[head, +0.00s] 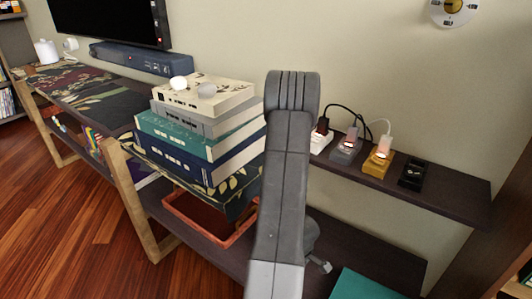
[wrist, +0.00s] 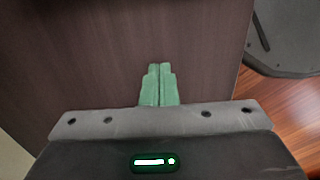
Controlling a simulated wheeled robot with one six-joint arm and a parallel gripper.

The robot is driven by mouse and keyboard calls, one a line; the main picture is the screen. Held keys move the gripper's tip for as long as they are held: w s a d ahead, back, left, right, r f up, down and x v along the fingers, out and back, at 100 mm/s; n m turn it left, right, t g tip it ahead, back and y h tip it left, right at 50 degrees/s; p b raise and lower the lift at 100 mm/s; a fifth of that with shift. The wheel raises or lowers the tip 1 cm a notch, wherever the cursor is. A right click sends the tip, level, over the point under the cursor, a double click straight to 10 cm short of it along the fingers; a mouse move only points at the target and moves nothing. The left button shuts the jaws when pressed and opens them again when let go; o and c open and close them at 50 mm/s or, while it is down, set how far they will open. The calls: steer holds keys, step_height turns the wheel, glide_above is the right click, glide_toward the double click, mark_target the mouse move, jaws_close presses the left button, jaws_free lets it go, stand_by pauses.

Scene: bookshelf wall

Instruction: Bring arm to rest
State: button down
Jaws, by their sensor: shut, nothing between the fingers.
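My gripper (wrist: 158,84) shows in the wrist view as two green fingers pressed together, with nothing between them. They are over a dark brown board (wrist: 80,50), and I cannot tell how high above it. In the head view my grey arm (head: 283,190) rises through the middle and bends at its top. The gripper itself is mostly hidden behind the arm there.
A book stack (head: 203,130) stands left of my arm, above an orange-red tray (head: 215,238). A narrow shelf (head: 455,190) on the right holds several small plugged-in devices and a black box (head: 412,174). A teal item (head: 362,286) lies at lower right.

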steer(key=w+a+p, duration=0.2)
steer(key=a, duration=0.1)
steer(key=w+a+p, duration=0.2)
steer(key=a, duration=0.1)
steer(key=w+a+p, duration=0.3)
steer(key=shift+a+r, duration=0.25)
steer(key=shift+a, duration=0.1)
steer(key=shift+r+p, duration=0.85)
steer(key=shift+r, duration=0.05)
steer(key=shift+s+d, duration=0.1)
steer(key=shift+s, duration=0.05)
